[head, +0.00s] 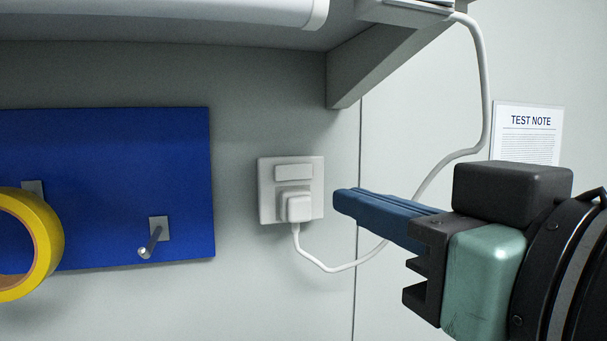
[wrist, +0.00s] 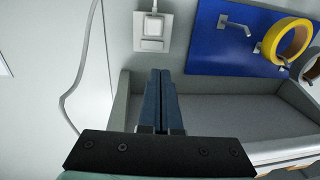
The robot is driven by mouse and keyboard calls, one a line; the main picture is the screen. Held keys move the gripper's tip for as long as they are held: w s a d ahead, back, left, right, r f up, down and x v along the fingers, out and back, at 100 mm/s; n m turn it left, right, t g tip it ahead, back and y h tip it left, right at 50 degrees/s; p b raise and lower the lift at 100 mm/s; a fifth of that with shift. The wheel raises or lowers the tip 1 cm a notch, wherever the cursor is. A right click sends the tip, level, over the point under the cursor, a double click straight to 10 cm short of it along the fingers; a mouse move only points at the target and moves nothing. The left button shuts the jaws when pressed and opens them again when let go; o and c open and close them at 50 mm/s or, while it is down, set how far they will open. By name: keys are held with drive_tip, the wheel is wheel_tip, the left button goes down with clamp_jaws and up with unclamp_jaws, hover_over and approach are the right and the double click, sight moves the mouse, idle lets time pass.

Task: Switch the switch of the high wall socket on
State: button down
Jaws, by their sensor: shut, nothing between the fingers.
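The white wall socket (head: 264,205) is on the grey wall in the middle of the head view. Its switch (head: 293,172) is a flat rocker above a white plug (head: 299,208) with a cable. In the wrist view, which is turned upside down, the socket (wrist: 139,31) is at the top, with the switch (wrist: 153,45) below the plug (wrist: 154,26). My gripper (head: 338,200) has its blue fingers shut and empty. In the head view the fingertips are just right of the socket plate; in the wrist view the fingers (wrist: 161,72) point at it, apart from the switch.
A shelf with a bracket (head: 375,65) overhangs above the socket. A white cable (head: 484,90) runs from it down behind my gripper to the plug. A blue board (head: 110,180) with hooks and yellow tape (head: 50,240) is at left. A test note (head: 530,130) hangs at right.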

sight(280, 174)
drive_tip(key=p+x, duration=0.6)
drive_tip(key=x, duration=0.7)
drive_tip(key=shift+w+a, duration=0.1)
drive_tip(key=shift+w, duration=0.05)
drive_tip(key=shift+w+a, duration=0.15)
drive_tip(key=shift+w, duration=0.15)
drive_tip(key=shift+w+a, duration=0.15)
drive_tip(key=shift+f, duration=0.1)
